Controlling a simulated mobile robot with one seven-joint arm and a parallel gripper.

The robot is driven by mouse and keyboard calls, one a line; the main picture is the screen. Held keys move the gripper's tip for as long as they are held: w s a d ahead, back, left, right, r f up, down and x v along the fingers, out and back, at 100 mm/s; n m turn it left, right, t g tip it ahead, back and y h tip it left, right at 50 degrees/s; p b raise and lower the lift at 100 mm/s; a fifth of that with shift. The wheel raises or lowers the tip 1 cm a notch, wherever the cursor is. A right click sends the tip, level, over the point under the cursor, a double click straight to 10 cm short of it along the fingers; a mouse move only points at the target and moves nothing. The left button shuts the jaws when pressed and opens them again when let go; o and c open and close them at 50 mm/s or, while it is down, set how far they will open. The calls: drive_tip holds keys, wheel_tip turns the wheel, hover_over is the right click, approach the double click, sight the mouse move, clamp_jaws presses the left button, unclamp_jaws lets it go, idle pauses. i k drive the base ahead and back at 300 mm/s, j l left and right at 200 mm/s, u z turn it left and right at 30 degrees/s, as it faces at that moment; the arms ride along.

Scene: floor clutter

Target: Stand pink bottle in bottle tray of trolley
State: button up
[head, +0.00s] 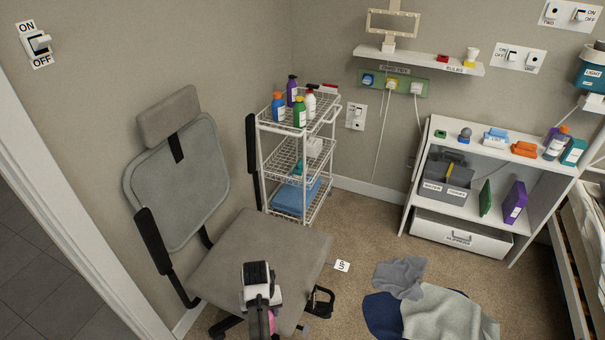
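The white wire trolley (261,151) stands against the wall, left of centre, behind the office chair. Its top tray (266,118) holds several upright bottles: blue with an orange cap (278,107), purple (292,91), green (299,112) and white with a red cap (310,102). My gripper (262,292) appears as a black and white assembly over the chair seat at the bottom, well short of the trolley. A narrow pink patch (271,321) shows beside it, mostly hidden. I cannot tell whether it is the pink bottle or is held. The fingertips are hidden.
The grey office chair (215,260) stands between me and the trolley. Crumpled cloths (440,312) lie on the carpet at right. A white shelf unit (410,200) with bottles and boxes stands beyond them. Bare carpet (365,222) lies between trolley and shelf.

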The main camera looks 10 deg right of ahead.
sight(323, 108)
drive_tip(key=i+l, duration=0.15)
drive_tip(key=l, duration=0.2)
drive_tip(key=i+l+u, duration=0.1)
drive_tip(key=l, duration=0.25)
drive_tip(key=i+l, duration=0.2)
drive_tip(key=l, duration=0.15)
drive_tip(key=i+l+u, duration=0.1)
drive_tip(key=l, duration=0.2)
drive_tip(key=i+l, duration=0.2)
drive_tip(key=l, duration=0.2)
drive_tip(key=i+l+u, duration=0.15)
drive_tip(key=l, duration=0.2)
drive_tip(key=i+l, duration=0.1)
drive_tip(key=l, duration=0.25)
drive_tip(key=i+l, duration=0.15)
drive_tip(key=l, duration=0.25)
drive_tip(key=i+l+u, duration=0.15)
drive_tip(key=l, duration=0.2)
drive_tip(key=i+l, duration=0.2)
drive_tip(key=l, duration=0.2)
drive_tip(key=i+l+u, duration=0.1)
drive_tip(key=l, duration=0.3)
drive_tip(key=i+l, duration=0.2)
drive_tip(key=l, duration=0.2)
drive_tip(key=u, duration=0.05)
